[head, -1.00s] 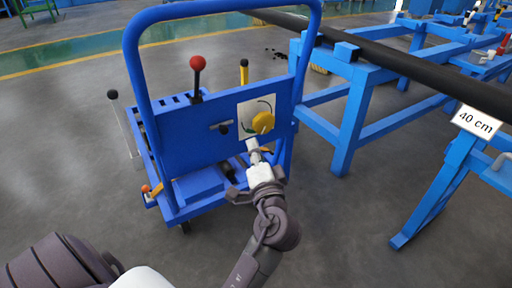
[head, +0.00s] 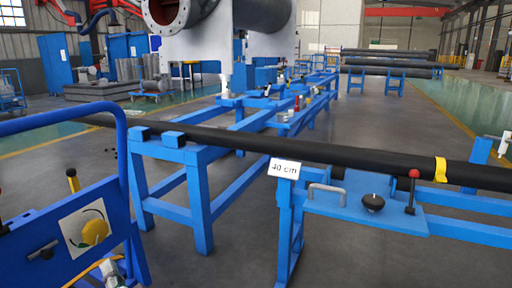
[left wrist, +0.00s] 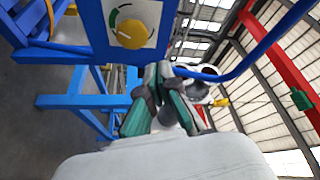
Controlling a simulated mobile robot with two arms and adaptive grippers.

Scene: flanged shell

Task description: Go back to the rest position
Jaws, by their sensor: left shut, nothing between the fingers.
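My left gripper (head: 110,268) shows at the lower left of the head view, just below the yellow knob (head: 95,232) on the blue cart's panel. In the left wrist view the fingers (left wrist: 160,72) are closed together with nothing between them. The knob (left wrist: 132,33) shows above and left of the fingertips there, apart from them. My left arm below the gripper is cut off by the head view's bottom edge. My right gripper is in neither current view.
The blue cart (head: 60,215) with its tubular handle stands close at left. A long black pipe (head: 330,152) lies across blue stands, with a "40 cm" sign (head: 284,168) in front. A flanged shell (head: 168,14) is at the top. Floor between cart and stands is clear.

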